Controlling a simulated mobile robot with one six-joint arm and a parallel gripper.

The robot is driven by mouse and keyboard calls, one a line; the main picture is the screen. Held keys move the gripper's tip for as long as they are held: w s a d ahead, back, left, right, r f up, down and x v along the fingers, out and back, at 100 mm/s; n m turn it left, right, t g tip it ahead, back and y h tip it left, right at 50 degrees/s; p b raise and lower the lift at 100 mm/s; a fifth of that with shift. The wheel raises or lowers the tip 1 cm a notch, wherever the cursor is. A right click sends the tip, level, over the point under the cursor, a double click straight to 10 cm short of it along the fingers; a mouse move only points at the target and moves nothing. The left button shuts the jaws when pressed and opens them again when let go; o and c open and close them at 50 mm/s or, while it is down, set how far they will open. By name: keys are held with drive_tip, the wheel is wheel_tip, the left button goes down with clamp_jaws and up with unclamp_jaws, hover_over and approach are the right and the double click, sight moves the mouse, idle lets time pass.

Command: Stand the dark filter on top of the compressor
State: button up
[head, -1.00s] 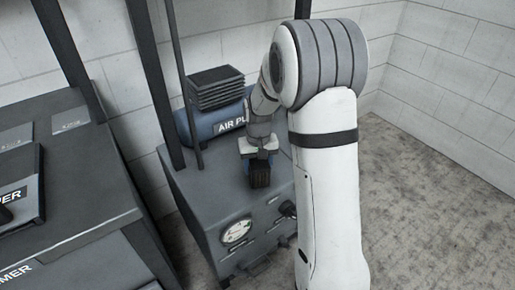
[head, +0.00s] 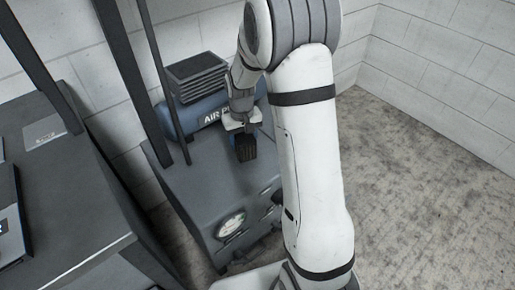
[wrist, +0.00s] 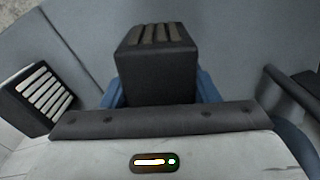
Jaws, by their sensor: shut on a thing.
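The dark filter (head: 246,149) is a small dark block with brownish ribs on one face. My gripper (head: 242,131) is shut on it, and the wrist view shows the filter (wrist: 155,75) between the blue fingers (wrist: 160,95). It is over the top of a grey cabinet (head: 205,180) with a round gauge on its front. I cannot tell if the filter touches that top. Behind it lies a blue tank (head: 190,113) with a partly hidden label starting "AIR P", bearing a black ribbed block (head: 197,77). I cannot tell which part is the compressor.
A dark grey bench (head: 75,200) stands at the left, with dark posts (head: 130,75) between it and the cabinet. A dark block with pale slots (wrist: 38,97) shows at the wrist view's left. Bare floor (head: 420,190) lies at the right.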

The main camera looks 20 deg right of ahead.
sight(245, 150)
drive_tip(key=r+p, duration=0.2)
drive_tip(key=p, duration=0.1)
drive_tip(key=r+n+p, duration=0.1)
drive_tip(key=r+p, duration=0.1)
drive_tip(key=p, duration=0.1)
drive_tip(key=s+r+n+p, duration=0.1)
drive_tip(key=r+p, duration=0.1)
drive_tip(key=p, duration=0.1)
drive_tip(key=shift+s, duration=0.1)
drive_tip(key=p, duration=0.1)
drive_tip(key=r+n+p, duration=0.1)
drive_tip(key=p, duration=0.1)
drive_tip(key=shift+s+r, duration=0.1)
drive_tip(key=shift+s, duration=0.2)
wheel_tip(245, 150, down, 10)
drive_tip(key=shift+f, duration=0.1)
drive_tip(key=shift+f+b, duration=0.2)
drive_tip(key=shift+b, duration=0.15)
drive_tip(key=o, duration=1)
drive_tip(key=shift+r, duration=0.1)
drive_tip(key=shift+o, duration=0.2)
